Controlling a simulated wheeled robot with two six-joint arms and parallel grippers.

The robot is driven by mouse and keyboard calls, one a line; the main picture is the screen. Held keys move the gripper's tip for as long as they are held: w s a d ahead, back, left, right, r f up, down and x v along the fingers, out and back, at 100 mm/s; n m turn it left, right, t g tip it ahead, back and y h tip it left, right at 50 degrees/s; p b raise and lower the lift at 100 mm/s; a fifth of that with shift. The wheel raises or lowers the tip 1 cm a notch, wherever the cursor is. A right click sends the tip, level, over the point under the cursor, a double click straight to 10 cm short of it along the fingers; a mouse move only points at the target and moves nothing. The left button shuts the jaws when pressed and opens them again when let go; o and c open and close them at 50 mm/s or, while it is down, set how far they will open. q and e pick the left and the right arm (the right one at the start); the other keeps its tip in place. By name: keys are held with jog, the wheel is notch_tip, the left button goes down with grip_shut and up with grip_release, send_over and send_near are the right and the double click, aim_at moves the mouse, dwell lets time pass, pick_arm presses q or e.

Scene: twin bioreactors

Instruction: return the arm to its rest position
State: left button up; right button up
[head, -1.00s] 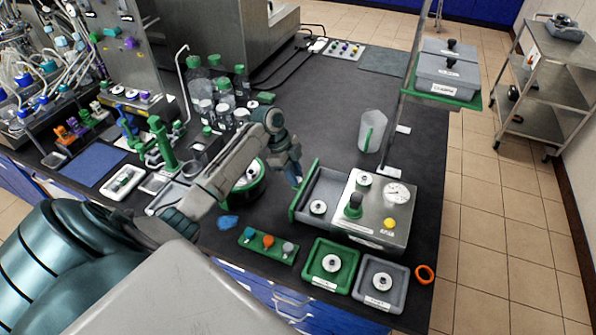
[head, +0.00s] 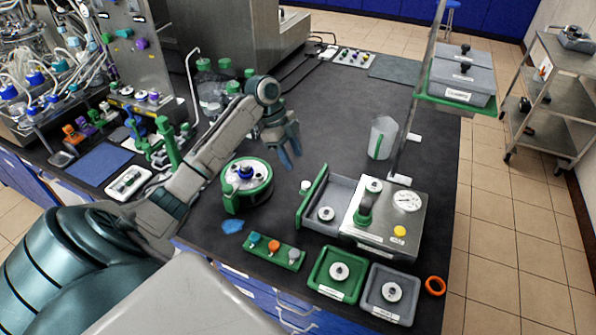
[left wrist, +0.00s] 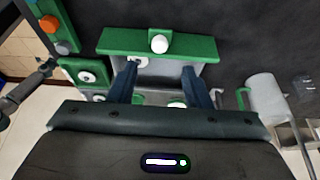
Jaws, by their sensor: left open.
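My left arm reaches in from the left in the head view, above the black bench. Its gripper (head: 289,158) hangs over the middle of the bench, fingers pointing down, apart from everything around it. In the left wrist view the two dark blue fingers (left wrist: 162,82) are spread with nothing held between them. Below them shows the green wall (left wrist: 170,44) of the steel device's tray, with a white cap beside it. My right gripper cannot be made out in either view.
A round green-rimmed vessel (head: 246,190) stands left of the gripper. The steel device (head: 385,222) with a gauge is at the right, and a clear jug (head: 382,138) is behind it. Bottles (head: 207,85) stand behind the arm. Bare bench (head: 335,100) lies beyond the gripper.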

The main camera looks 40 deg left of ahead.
pick_arm(q)
jog(key=shift+v, duration=1.05)
pick_arm(e)
jog(key=shift+a+f, duration=0.15)
jog(key=shift+f, duration=0.15)
jog(key=shift+a, duration=0.2)
